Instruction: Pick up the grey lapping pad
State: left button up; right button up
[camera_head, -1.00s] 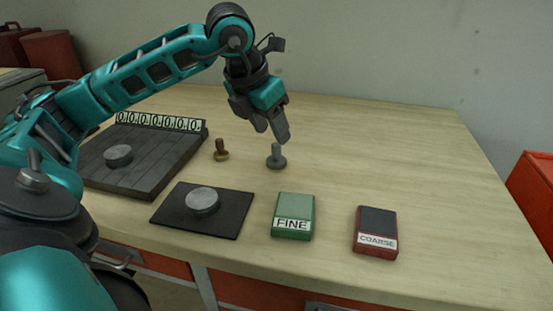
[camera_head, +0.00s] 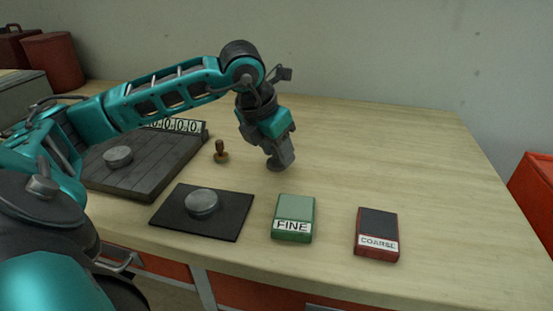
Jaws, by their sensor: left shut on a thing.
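The grey lapping pad (camera_head: 275,168) stands on the table behind the green FINE block. Only a bit of its round grey base shows, since my left gripper (camera_head: 279,162) covers its upright handle from above. The left gripper is shut on the pad's handle, with its fingers pointing down near the table top. The pad looks upright and at table level; I cannot tell whether it touches the table. My right gripper is not in view.
A brown stamp-like tool (camera_head: 221,152) stands left of the gripper. A green FINE block (camera_head: 294,213) and a red COARSE block (camera_head: 377,228) lie in front. A grey disc (camera_head: 202,202) rests on a black mat (camera_head: 234,222). A slatted board (camera_head: 160,172) is at left. The table's right side is clear.

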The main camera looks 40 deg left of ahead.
pick_arm(q)
jog(key=shift+c, duration=0.9)
jog(key=shift+r, duration=0.1)
jog(key=shift+r, duration=0.1)
notch_tip(320, 180, up, 20)
jog(key=p, duration=0.4)
jog(key=shift+p, duration=0.35)
jog(key=o, duration=0.6)
jog(key=c, duration=0.4)
jog(key=shift+f, duration=0.2)
